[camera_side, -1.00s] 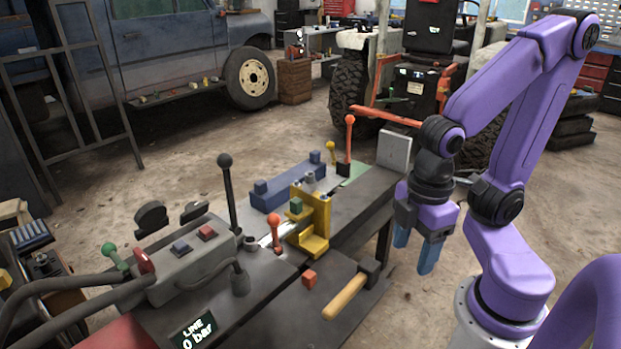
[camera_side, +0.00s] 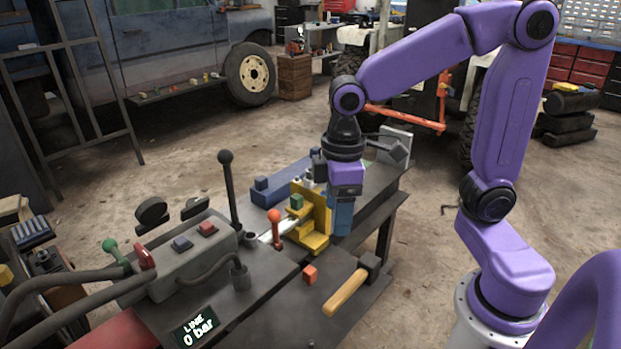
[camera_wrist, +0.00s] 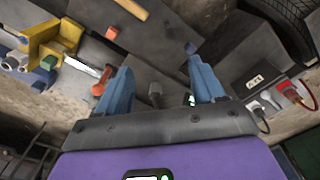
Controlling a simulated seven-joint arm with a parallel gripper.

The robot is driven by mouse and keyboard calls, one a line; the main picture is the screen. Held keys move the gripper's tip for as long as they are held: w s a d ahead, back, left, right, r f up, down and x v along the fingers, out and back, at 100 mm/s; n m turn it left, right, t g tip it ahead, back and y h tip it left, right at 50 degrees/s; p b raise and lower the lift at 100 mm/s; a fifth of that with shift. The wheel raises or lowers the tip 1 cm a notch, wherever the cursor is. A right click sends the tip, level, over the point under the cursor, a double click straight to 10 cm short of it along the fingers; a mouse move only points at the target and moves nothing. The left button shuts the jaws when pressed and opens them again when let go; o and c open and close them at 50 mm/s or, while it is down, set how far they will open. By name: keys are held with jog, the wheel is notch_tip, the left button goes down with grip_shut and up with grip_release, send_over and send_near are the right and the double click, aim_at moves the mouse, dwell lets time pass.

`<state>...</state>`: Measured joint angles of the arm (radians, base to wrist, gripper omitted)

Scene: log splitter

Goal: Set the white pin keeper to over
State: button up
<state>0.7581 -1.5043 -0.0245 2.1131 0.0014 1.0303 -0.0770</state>
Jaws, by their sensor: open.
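My gripper (camera_side: 342,228) hangs fingers down beside the right side of the yellow bracket (camera_side: 313,215), above the dark bench. In the wrist view its two blue fingers (camera_wrist: 159,65) are apart with nothing held between them. Small pale pieces (camera_side: 308,181) show at the top of the yellow bracket, partly behind my gripper. I cannot tell for sure which of them is the white pin keeper, or how it is set. The yellow bracket shows at the upper left of the wrist view (camera_wrist: 40,38), with a green block (camera_wrist: 48,62) next to it.
An orange-knobbed lever (camera_side: 275,217) and a tall black-knobbed lever (camera_side: 226,158) stand left of the bracket. A red block (camera_side: 310,274) and a wooden-handled hammer (camera_side: 346,293) lie in front. A blue block (camera_side: 283,186) is behind. A pale upright plate (camera_side: 396,140) stands at the far end.

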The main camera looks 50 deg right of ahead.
jog(key=w+d+m, duration=0.3)
jog(key=w, duration=1.1)
jog(key=m, duration=0.6)
send_over(310, 178)
jog(key=w+d, duration=0.1)
jog(key=d, duration=0.1)
notch_tip(310, 178, down, 4)
jog(key=r, duration=0.1)
jog(key=f, duration=1.7)
jog(key=shift+a, duration=0.3)
